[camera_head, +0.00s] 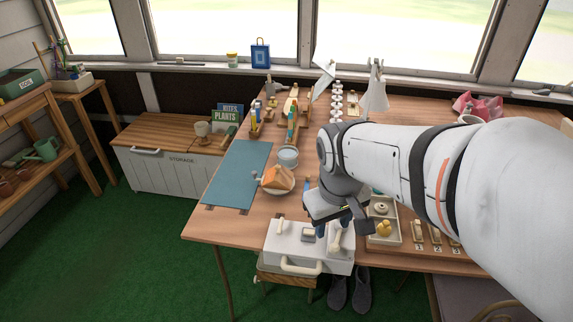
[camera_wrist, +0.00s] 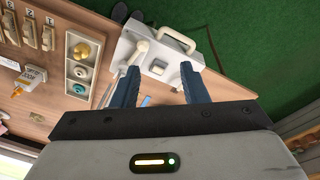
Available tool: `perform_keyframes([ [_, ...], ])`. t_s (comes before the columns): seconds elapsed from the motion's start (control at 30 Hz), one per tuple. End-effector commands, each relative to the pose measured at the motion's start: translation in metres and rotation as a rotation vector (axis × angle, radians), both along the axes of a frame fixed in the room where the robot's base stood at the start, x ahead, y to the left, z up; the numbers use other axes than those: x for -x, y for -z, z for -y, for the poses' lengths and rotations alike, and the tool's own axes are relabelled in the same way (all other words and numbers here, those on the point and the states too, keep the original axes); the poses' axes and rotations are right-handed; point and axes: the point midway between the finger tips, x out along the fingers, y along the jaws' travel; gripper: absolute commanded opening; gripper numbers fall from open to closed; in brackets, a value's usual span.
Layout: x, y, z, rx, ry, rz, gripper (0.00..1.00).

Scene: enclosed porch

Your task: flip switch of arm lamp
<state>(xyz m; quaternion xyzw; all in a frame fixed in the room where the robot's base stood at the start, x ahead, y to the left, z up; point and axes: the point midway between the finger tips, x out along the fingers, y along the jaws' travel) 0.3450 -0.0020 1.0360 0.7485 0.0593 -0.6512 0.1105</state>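A white lamp with a cone-shaped shade (camera_head: 375,96) stands at the back of the wooden table; it looks like the arm lamp. I cannot make out its switch. Another white angled piece (camera_head: 323,78) rises left of it, and I cannot tell whether it belongs to the same lamp. My gripper (camera_head: 333,228) is low at the table's front edge, pointing down over a white case. In the wrist view my gripper (camera_wrist: 159,88) has its two blue fingers spread, with nothing held between them. The lamp is not recognisable in the wrist view.
The white case (camera_head: 283,253) has a handle and latches and also shows in the wrist view (camera_wrist: 158,52). A tray (camera_head: 373,240) and numbered levers (camera_head: 418,232) stand right of my gripper. A bowl with orange contents (camera_head: 277,180) stands left. The teal mat (camera_head: 238,172) is mostly clear.

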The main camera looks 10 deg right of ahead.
Motion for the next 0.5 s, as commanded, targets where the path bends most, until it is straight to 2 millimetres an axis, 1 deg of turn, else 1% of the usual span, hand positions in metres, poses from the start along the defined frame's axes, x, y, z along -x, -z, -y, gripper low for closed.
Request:
perform_keyframes([
  [0.03, -0.017, 0.008, -0.002, 0.029, -0.073, -0.040, 0.40],
  [0.17, -0.058, 0.027, -0.005, 0.105, -0.276, -0.128, 0.40],
  [0.3, -0.101, 0.057, -0.012, 0.177, -0.495, -0.229, 0.40],
  [0.4, -0.128, 0.082, -0.019, 0.222, -0.645, -0.298, 0.40],
  [0.5, -0.150, 0.107, -0.025, 0.255, -0.775, -0.361, 0.40],
])
